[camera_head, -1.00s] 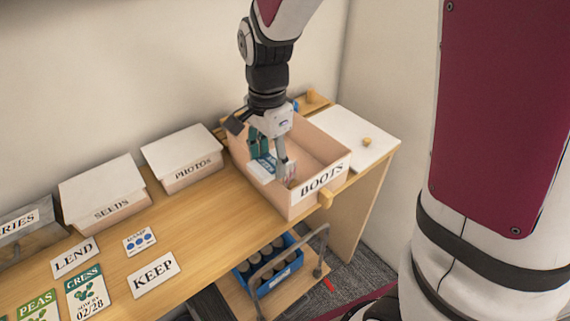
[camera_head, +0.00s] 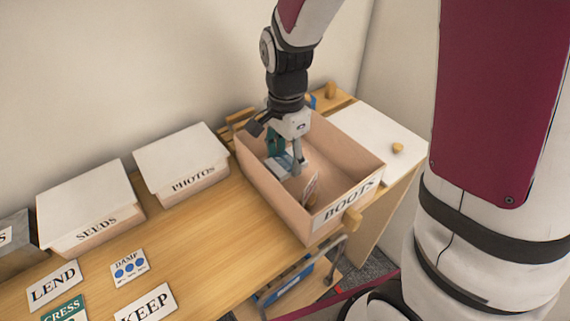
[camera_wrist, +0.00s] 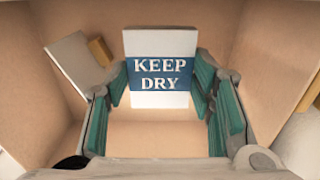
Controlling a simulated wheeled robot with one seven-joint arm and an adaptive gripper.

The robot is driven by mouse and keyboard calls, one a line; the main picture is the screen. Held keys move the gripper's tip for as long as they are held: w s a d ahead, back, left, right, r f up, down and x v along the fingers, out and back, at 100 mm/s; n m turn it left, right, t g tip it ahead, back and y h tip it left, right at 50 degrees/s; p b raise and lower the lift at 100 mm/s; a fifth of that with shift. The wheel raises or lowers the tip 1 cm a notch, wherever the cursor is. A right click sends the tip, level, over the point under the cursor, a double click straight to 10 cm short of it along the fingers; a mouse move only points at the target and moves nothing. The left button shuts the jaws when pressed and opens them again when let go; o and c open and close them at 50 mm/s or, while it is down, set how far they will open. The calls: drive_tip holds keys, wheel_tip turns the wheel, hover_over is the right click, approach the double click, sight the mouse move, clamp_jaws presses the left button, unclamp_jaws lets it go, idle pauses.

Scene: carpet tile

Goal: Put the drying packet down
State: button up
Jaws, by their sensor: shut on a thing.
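The drying packet (camera_wrist: 160,45) is white with a blue band reading KEEP DRY. It sits between the two green-padded fingers of my gripper (camera_wrist: 160,88) in the wrist view. In the head view my gripper (camera_head: 286,158) reaches down inside the open pink box (camera_head: 258,183) labelled BOOTS, with the packet (camera_head: 281,165) partly hidden by the fingers. The packet is inside the box walls; whether it touches the floor cannot be told.
A small patterned item (camera_head: 311,189) stands in the box near its front wall. A white lid (camera_head: 365,133) with a wooden knob lies right of the box. Lidded boxes PHOTOS (camera_head: 180,160) and SEEDS (camera_head: 88,205) stand left. The bench front holds label cards LEND (camera_head: 54,287) and KEEP (camera_head: 147,304).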

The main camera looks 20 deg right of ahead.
sight(286, 171)
drive_tip(key=shift+f, duration=2.35)
drive_tip(key=o, duration=1.1)
drive_tip(key=shift+f, duration=0.15)
drive_tip(key=shift+o, duration=0.2)
wheel_tip(286, 171, up, 12)
drive_tip(key=shift+r, duration=0.1)
drive_tip(key=s+d+r+n+t, duration=0.2)
drive_tip(key=s+r+n, duration=0.3)
drive_tip(key=s+n, duration=0.2)
drive_tip(key=s+d+r+n+t, duration=0.1)
drive_tip(key=s+r+n, duration=0.4)
drive_tip(key=s, duration=0.6)
drive_tip(key=shift+d+r+n+t, duration=0.15)
drive_tip(key=shift+d+n+t, duration=0.2)
drive_tip(key=shift+n+t, duration=0.6)
drive_tip(key=shift+n+g, duration=0.25)
